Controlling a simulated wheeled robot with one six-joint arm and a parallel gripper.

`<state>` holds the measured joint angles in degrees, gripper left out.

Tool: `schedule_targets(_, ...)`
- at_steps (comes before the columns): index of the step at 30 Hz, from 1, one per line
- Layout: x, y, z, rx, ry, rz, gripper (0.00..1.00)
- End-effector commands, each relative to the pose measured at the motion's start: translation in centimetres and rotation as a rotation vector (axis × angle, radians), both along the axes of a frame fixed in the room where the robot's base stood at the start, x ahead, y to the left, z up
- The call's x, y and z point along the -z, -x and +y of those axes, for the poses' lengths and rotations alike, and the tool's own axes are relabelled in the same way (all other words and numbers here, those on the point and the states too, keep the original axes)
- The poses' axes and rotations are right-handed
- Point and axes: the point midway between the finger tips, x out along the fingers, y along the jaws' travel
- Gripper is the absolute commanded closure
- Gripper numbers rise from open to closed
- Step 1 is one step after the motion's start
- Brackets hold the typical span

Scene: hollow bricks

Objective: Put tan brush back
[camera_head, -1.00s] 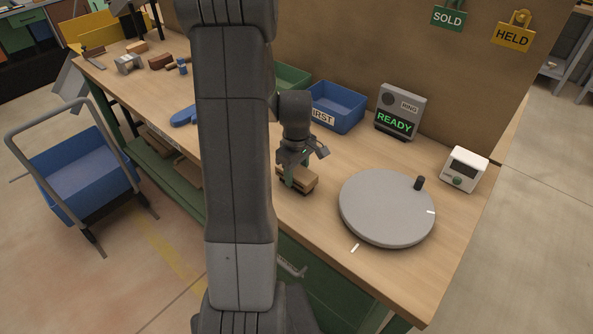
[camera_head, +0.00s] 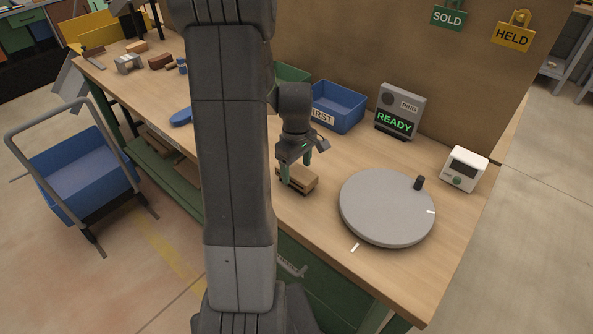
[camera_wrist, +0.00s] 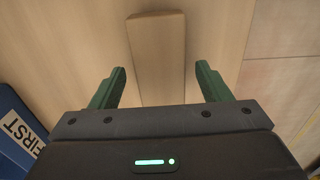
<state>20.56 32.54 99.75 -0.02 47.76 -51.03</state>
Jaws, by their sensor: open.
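The tan brush (camera_head: 304,181) lies on the workbench to the left of the grey round turntable, with a dark strip along its underside. In the wrist view the brush (camera_wrist: 157,50) is a long tan block, roughly centred between the fingers. My gripper (camera_head: 296,171) points down just over the brush. Its two green fingers are spread, one toward each side of the brush, and gaps show between them and the brush in the wrist view (camera_wrist: 160,70). My gripper is open and holds nothing.
The grey turntable (camera_head: 385,208) with a dark knob is to the right. Behind are the blue FIRST bin (camera_head: 338,107), the READY display (camera_head: 397,112) and a white timer (camera_head: 464,169). My arm hides part of the bench. A blue cart (camera_head: 80,175) stands left.

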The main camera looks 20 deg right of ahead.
Motion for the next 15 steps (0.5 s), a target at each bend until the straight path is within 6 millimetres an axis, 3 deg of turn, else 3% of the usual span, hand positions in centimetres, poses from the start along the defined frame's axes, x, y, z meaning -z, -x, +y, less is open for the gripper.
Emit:
schedule_targets(9,-7.0,-0.1,0.0,0.000,0.002,-0.006,0.29)
schedule_targets(15,-9.5,-0.1,0.0,0.000,0.002,-0.003,0.29)
